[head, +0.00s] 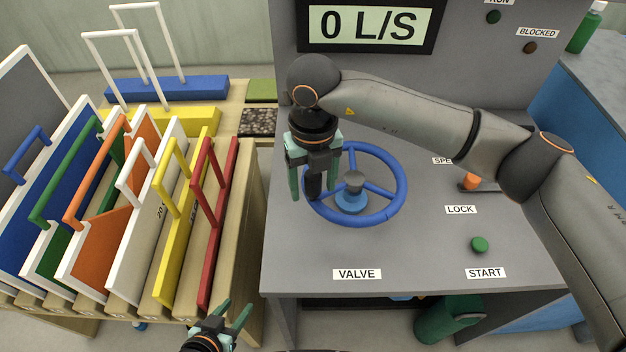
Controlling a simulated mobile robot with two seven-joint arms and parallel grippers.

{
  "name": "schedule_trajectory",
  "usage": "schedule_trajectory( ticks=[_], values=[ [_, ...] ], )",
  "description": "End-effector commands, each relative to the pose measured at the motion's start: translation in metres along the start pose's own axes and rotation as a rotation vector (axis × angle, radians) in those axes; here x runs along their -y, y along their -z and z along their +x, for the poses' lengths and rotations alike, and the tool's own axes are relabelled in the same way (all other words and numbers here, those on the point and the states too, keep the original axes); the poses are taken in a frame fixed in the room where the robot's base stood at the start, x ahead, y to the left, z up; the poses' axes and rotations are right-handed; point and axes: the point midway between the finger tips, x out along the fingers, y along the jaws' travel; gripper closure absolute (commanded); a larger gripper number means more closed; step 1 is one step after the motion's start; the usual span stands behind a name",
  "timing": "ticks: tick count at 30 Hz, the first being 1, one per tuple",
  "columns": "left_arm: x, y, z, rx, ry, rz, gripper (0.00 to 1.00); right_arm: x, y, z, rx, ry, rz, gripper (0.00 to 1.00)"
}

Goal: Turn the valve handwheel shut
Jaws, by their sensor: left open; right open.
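The blue valve handwheel (398,210) lies on the grey console above the VALVE label (357,274), with spokes and a grey-topped hub (353,187). My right gripper (314,192) points down over the left side of its rim. Its green fingers are open, one on each side of a dark upright piece that looks like the wheel's handle. The gripper covers part of the rim there, and I cannot tell whether the fingers touch it. My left gripper (238,308) is open and empty at the bottom edge, below the rack and away from the wheel.
The display (369,25) reads 0 L/S. A green START button (479,244) and an orange knob (472,182) sit right of the wheel. A wooden rack (237,240) of coloured handled panels stands at left. My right arm crosses above the console. A green cylinder (447,318) is below.

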Motion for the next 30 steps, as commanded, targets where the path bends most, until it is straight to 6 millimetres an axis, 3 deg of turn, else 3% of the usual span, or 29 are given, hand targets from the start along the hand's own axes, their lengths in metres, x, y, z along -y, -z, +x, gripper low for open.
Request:
schedule_trajectory(
  ticks=[2,20,30],
  values=[
    [0.0000,0.0001,0.0001,0.000,0.000,-0.001,0.50,0.0002,0.0000,0.0000,0.000,0.000,0.000,0.32],
    [0.0001,0.0005,0.0002,-0.001,0.000,-0.001,0.50,0.0003,-0.0001,-0.0006,0.000,0.000,0.001,0.99],
    [0.0002,0.0008,0.0002,-0.002,0.001,-0.001,0.50,0.0004,-0.0002,-0.0008,0.000,0.000,0.001,1.00]
  ],
)
